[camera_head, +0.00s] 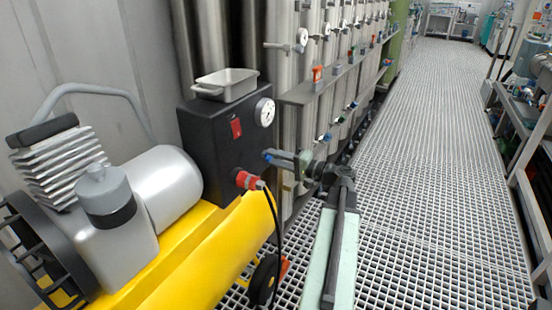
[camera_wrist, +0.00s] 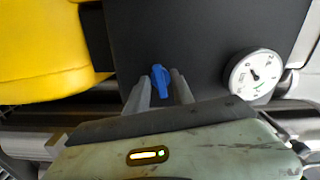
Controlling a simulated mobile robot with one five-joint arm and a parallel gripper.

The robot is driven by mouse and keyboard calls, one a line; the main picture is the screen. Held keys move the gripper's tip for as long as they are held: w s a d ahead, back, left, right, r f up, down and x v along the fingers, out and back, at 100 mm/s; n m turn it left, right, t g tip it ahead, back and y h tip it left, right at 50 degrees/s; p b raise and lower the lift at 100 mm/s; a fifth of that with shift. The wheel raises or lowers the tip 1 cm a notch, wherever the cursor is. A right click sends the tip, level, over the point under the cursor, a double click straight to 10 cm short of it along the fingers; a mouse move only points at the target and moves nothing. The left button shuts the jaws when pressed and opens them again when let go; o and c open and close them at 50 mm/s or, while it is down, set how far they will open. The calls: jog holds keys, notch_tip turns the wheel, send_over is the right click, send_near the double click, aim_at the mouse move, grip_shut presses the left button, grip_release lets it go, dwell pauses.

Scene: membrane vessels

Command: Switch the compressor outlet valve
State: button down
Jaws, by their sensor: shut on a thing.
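The compressor's black control box (camera_head: 208,155) stands above a yellow tank (camera_head: 205,255). A small blue valve handle (camera_head: 267,155) sticks out of the box's right-hand face. In the wrist view the blue handle (camera_wrist: 160,80) stands out against the black panel (camera_wrist: 200,35). My gripper (camera_head: 278,157) reaches it from the right, and in the wrist view its two grey fingers (camera_wrist: 159,88) lie on either side of the handle. They are shut on it. The handle's base is partly hidden in the head view.
A red fitting (camera_head: 247,180) with a black hose sits just below my gripper. A gauge (camera_head: 265,112), a red switch (camera_head: 236,128) and a metal tray (camera_head: 226,84) are on the box. Steel vessels (camera_head: 310,60) stand behind. The grated floor (camera_head: 420,150) at right is clear.

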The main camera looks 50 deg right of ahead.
jog(key=shift+m, duration=1.2)
jog(key=c, duration=1.5)
grip_release()
jog(key=shift+o, duration=0.2)
jog(key=shift+s, duration=0.1)
jog(key=v, duration=0.8)
